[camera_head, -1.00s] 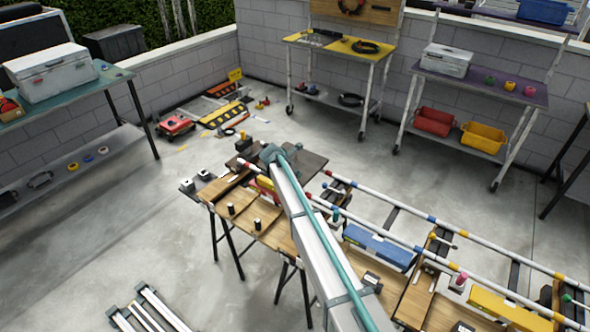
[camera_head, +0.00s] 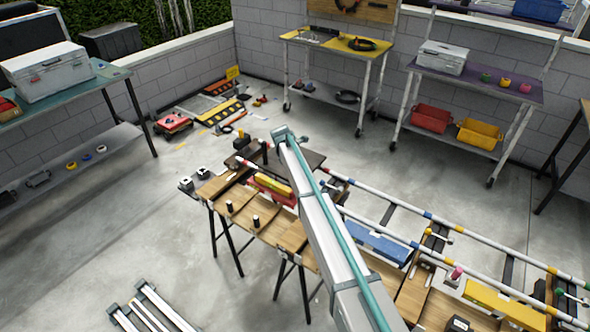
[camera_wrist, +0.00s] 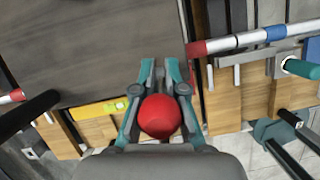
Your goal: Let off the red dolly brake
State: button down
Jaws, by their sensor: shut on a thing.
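The red dolly (camera_head: 280,197), a low red body with a yellow bar on top, sits on the rail track by the left end of the wooden-topped bench, partly hidden by my arm. In the wrist view, the teal-fingered gripper (camera_wrist: 160,82) is shut on a round red knob (camera_wrist: 159,118), which sits between the fingers. Its stem, if any, is hidden below it. A yellow bar (camera_wrist: 98,109) lies just left of the fingers. In the head view my gripper is hidden behind my arm.
A blue dolly (camera_head: 375,242) and a yellow one (camera_head: 505,303) stand farther right along the striped rails (camera_head: 440,218). A dark panel (camera_wrist: 85,45) lies beyond the fingers in the wrist view. Small black posts (camera_head: 229,206) stand on the bench.

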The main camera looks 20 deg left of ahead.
jog(key=c, duration=1.2)
grip_release()
jog(key=shift+r, duration=0.1)
jog(key=v, duration=1.2)
